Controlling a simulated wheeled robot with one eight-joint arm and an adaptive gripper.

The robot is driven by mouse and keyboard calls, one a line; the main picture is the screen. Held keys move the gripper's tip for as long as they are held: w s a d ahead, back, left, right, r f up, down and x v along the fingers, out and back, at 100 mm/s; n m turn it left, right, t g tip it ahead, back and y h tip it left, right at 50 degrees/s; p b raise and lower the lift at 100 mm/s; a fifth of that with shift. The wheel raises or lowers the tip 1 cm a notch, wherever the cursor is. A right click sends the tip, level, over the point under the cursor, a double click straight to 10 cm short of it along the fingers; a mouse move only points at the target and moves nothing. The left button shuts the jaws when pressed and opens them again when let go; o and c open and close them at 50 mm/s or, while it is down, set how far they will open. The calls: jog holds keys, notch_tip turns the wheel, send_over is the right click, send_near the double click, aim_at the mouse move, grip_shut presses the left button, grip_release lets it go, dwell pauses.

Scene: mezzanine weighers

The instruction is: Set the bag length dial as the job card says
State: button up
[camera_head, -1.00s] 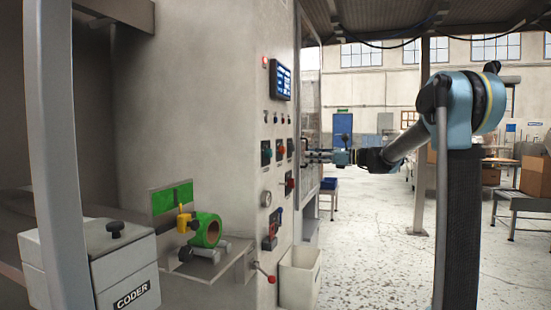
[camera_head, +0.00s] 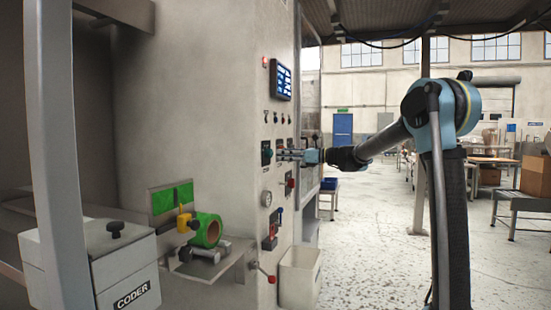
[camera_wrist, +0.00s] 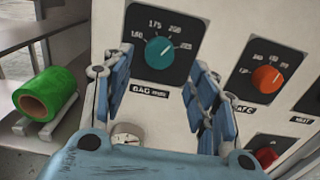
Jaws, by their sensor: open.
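The bag length dial is a teal knob (camera_wrist: 160,52) on a black plate, with a label starting "BAG" below it. Its scale shows 175 and 200 at the top, with further marks at either side. Its white pointer leans up and right, roughly toward 200. In the head view the dial (camera_head: 267,153) is on the machine's panel. My gripper (camera_wrist: 161,65) is open, its two blue fingers either side of and below the knob in the wrist view. In the head view my gripper (camera_head: 283,155) points at the dial; whether it touches is unclear. I cannot make out a job card.
An orange dial (camera_wrist: 267,79) and a red knob (camera_wrist: 266,155) sit to the right, a gauge (camera_wrist: 127,134) below. A blue-lit screen (camera_head: 281,80) is above. A green film roll (camera_head: 206,230) sits on a bracket at left. A pale bin (camera_head: 299,277) stands below.

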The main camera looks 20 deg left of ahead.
aim_at(272, 154)
jog(key=shift+w+a, duration=0.2)
jog(key=shift+a, duration=2.35)
jog(key=shift+c, duration=0.4)
jog(key=c, duration=1)
